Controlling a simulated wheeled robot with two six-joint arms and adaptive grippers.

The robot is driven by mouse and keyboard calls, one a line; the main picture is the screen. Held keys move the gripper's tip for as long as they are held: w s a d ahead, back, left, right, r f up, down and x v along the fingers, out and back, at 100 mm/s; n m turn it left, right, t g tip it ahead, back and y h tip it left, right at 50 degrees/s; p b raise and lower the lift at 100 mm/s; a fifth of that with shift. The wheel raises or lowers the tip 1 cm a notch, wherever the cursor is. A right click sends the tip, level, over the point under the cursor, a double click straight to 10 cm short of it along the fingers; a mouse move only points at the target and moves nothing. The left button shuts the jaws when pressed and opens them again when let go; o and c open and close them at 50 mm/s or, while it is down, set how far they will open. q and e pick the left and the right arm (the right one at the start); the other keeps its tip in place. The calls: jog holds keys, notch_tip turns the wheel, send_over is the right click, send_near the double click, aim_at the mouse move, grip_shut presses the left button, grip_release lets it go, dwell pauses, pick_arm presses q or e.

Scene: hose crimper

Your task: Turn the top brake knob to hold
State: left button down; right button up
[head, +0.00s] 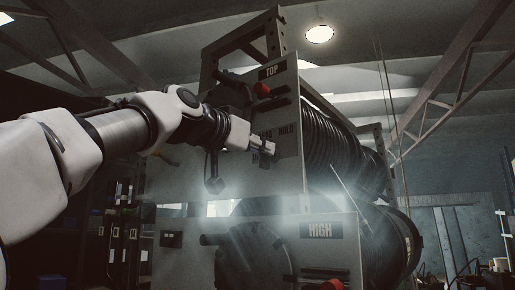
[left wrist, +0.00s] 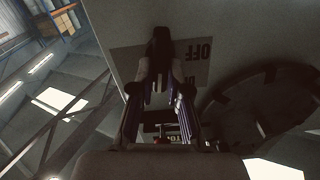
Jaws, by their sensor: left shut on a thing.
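The upper reel panel (head: 289,165) carries a "TOP" sign (head: 272,70) and a label strip where "HOLD" (head: 287,132) can be read. My left gripper (head: 262,146) is at this panel, just below the strip. In the left wrist view my left gripper (left wrist: 160,58) is shut at its tips on a small dark part, which looks like the top brake knob (left wrist: 160,36). An "OFF" label (left wrist: 200,50) shows beside it. The fingers hide much of the knob, so I cannot tell its setting. My right gripper is not in view.
A red-tipped handle (head: 262,90) sticks out above the strip. Black hose coils (head: 340,150) lie behind the panel. Dark shelving is at the left.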

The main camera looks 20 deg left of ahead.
pick_arm(q)
jog(key=shift+d+m+b, duration=0.1)
jog(key=shift+m+b, duration=0.4)
jog(key=shift+m, duration=1.5)
jog(key=shift+r, duration=0.1)
jog(key=c, duration=1.2)
grip_release()
jog(key=shift+o, duration=0.3)
jog(key=shift+w+d+f, duration=0.2)
jog(key=shift+w+f, duration=0.1)
jog(key=shift+w, duration=0.3)
jog(key=shift+s, duration=0.1)
